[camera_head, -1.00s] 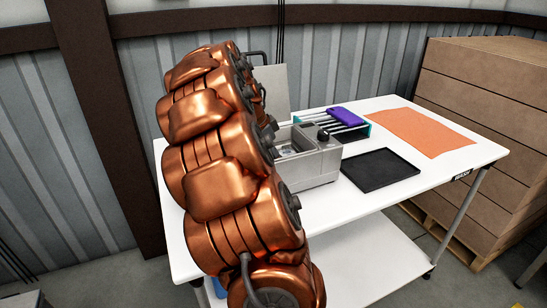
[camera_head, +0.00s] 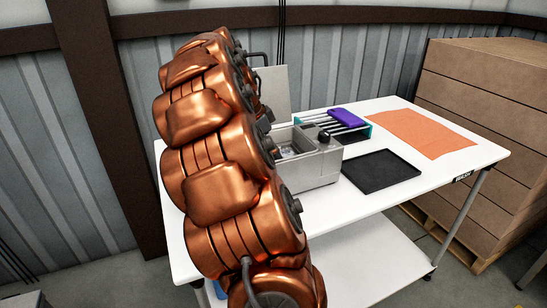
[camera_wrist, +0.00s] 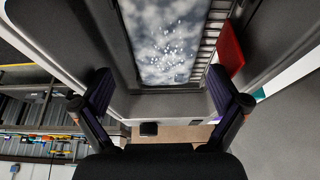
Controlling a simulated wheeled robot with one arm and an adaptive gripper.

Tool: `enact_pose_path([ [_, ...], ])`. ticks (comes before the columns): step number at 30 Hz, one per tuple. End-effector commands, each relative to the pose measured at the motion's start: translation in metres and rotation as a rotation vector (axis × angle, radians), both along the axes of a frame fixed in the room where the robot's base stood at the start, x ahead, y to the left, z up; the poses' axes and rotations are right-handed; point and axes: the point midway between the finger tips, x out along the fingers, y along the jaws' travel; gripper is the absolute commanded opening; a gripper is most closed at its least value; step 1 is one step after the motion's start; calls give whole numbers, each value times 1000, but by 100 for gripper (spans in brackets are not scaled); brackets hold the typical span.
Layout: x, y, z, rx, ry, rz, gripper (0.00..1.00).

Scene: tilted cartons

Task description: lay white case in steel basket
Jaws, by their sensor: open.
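A grey steel box-like unit (camera_head: 318,168) with an open basin stands on the white table in the head view. In the wrist view the basin holds a mottled, sparkling blue-grey surface (camera_wrist: 165,45), with a slatted metal edge (camera_wrist: 204,45) along its right side, possibly part of the steel basket. I cannot make out a white case in either view. My gripper (camera_wrist: 160,88) is open, its two dark fingers spread over the near edge of the basin with nothing visible between them. My arm hides the gripper in the head view.
A rack (camera_head: 357,131) with teal ends carries a purple item (camera_head: 347,117) behind the unit. A black tray (camera_head: 380,171) and an orange cloth (camera_head: 420,131) lie to the right. A red piece (camera_wrist: 230,48) stands by the basin. Stacked cartons (camera_head: 490,110) stand beyond the table.

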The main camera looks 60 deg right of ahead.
Motion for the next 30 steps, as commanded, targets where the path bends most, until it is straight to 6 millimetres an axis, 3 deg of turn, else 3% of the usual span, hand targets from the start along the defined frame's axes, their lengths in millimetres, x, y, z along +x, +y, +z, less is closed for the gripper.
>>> enact_pose_path([
  [6, 10, 11, 35, -4, -4, 3, 100],
  [13, 16, 21, 63, -3, -4, 2, 100],
  [21, 19, 26, 78, -2, -3, 0, 100],
  [30, 19, 27, 79, 0, -2, -1, 100],
])
